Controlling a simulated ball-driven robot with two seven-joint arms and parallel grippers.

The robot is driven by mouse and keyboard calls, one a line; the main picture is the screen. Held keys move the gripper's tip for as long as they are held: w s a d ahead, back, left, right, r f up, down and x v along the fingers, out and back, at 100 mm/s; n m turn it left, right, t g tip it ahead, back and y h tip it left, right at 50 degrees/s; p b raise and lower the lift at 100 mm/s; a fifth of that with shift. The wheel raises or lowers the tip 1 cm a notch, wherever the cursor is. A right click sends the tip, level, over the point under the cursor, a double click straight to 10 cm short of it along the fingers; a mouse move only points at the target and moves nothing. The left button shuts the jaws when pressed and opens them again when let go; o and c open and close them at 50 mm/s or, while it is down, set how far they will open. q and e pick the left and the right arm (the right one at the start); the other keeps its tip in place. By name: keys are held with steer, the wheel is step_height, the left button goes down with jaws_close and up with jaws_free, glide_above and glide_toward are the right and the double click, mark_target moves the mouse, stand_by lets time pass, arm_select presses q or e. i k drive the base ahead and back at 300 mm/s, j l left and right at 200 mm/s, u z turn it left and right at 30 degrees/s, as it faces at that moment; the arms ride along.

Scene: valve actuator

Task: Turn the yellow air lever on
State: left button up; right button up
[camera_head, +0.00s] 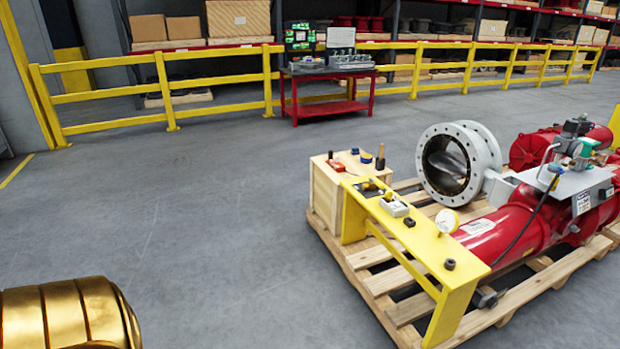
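The valve actuator is a large red cylinder assembly (495,232) lying on a wooden pallet (375,283) at the right. A grey flanged butterfly valve (485,150) stands at its far left side. A grey control block with green and dark fittings (575,150) sits on top, with a black hose (541,215) running down. I cannot make out a separate yellow air lever; it is too small or hidden. A yellow bench (418,240) stands in front, with a round white gauge (447,220) on it. Neither of my grippers is in view.
A wooden crate (325,200) with small tools stands at the bench's far end. A red table (330,104) with cases stands farther back, before a yellow railing (215,85) and stocked shelves. The grey floor (200,220) at left and centre is clear.

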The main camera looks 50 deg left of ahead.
mark_target(378, 184)
steer(key=u, duration=1.05)
steer(key=i+z, duration=0.2)
steer(key=i, duration=0.5)
